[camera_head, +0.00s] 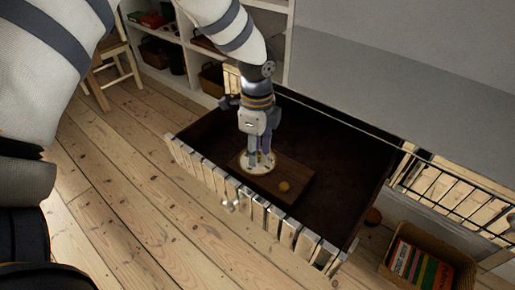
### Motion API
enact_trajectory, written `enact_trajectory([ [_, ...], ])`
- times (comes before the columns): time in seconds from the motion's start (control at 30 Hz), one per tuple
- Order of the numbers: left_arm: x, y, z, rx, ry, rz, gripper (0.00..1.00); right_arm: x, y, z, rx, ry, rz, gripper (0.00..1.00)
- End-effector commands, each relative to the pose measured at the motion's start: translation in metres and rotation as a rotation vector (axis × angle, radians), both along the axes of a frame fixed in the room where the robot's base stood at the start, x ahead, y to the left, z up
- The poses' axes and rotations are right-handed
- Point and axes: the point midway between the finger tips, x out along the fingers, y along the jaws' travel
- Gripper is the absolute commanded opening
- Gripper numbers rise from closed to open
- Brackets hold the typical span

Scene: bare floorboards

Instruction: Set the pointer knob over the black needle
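A brown wooden board (293,176) lies inside a dark open drawer-like box with a white slatted front. A pale round dial (247,168) is on the board. A small round orange-yellow knob (284,187) sits on the board to the right of the dial; I cannot tell if it is the pointer knob. My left gripper (260,160) points down right over the dial, with its fingertips at or just above its face. The fingers hide the middle of the dial, and I cannot make out a black needle. Whether the fingers hold anything is unclear. My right gripper is not in view.
The box's slatted front (230,188) stands as a raised edge near the board. A white shelf unit (180,75) with baskets and a wooden chair (118,58) are behind. A basket of books (440,250) stands at the lower right. Floorboards at the left are clear.

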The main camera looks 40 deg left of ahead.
Motion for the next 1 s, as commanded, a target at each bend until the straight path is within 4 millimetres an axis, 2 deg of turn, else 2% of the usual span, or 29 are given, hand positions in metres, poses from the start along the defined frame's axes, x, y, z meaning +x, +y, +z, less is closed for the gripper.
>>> enact_trajectory([
  [0.03,0.0,0.0,0.0,0.0,0.0,0.0,0.18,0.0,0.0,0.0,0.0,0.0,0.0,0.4],
  [0.1,0.0,0.0,0.0,0.0,0.0,0.0,0.02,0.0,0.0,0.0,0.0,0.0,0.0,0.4],
  [0.13,0.0,0.0,0.0,0.0,0.0,0.0,0.0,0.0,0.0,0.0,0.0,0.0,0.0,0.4],
  [0.57,0.001,0.0,0.002,0.001,-0.003,0.064,0.0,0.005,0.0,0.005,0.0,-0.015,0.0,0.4],
  [1.0,0.0,0.0,0.003,0.0,-0.003,0.404,0.0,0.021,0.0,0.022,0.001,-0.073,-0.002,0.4],
])
